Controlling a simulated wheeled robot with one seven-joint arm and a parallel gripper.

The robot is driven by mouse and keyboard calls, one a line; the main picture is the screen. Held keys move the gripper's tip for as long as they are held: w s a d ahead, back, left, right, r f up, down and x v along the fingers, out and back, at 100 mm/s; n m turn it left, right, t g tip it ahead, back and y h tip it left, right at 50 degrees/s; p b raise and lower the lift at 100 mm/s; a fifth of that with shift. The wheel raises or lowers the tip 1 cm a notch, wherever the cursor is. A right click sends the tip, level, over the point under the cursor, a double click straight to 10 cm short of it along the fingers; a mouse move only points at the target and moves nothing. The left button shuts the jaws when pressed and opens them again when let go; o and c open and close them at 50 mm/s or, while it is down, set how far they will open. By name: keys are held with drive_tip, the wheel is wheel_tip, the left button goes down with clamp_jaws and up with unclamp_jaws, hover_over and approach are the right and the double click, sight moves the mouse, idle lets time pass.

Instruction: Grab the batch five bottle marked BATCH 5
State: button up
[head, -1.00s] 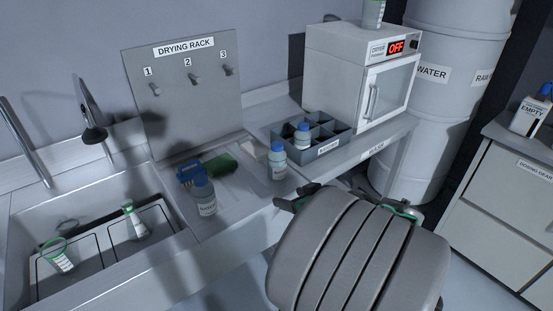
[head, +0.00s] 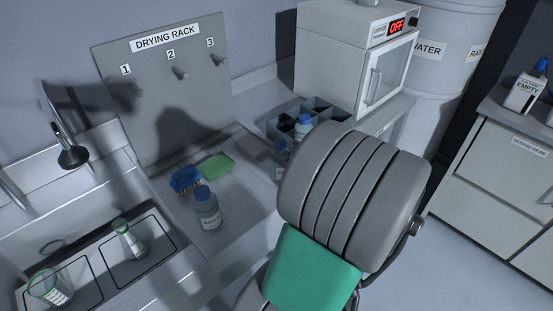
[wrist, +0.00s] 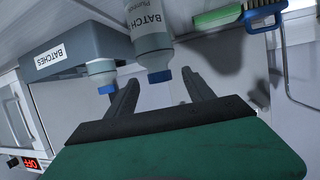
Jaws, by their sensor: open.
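No batch number is readable, so I cannot tell which bottle is BATCH 5. One blue-capped bottle (head: 280,153) stands beside the batch crate, partly hidden by my arm. In the wrist view this bottle (wrist: 149,35) appears upside down, its label reading BATCH, its cap between my fingertips in the picture. A second bottle (head: 207,210) stands on the counter by the sink. A third (head: 303,126) stands in the crate, and shows in the wrist view (wrist: 101,71). My gripper (wrist: 161,78) is open and empty; my arm hides it in the head view.
The crate (wrist: 86,44) is labelled BATCHES. A blue brush (head: 186,179) and green sponge (head: 215,167) lie near the second bottle. The sink (head: 60,225) holds green-rimmed flasks. A drying oven (head: 340,60) reads OFF. The drying rack (head: 165,100) stands behind.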

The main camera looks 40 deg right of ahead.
sight(283, 150)
drive_tip(key=p+x, duration=0.1)
drive_tip(key=x, duration=0.3)
drive_tip(key=shift+w+d+f, duration=0.15)
drive_tip(key=shift+w+f, duration=0.1)
drive_tip(key=shift+f, duration=0.05)
drive_tip(key=shift+s, duration=0.1)
clamp_jaws()
drive_tip(key=shift+f, duration=0.1)
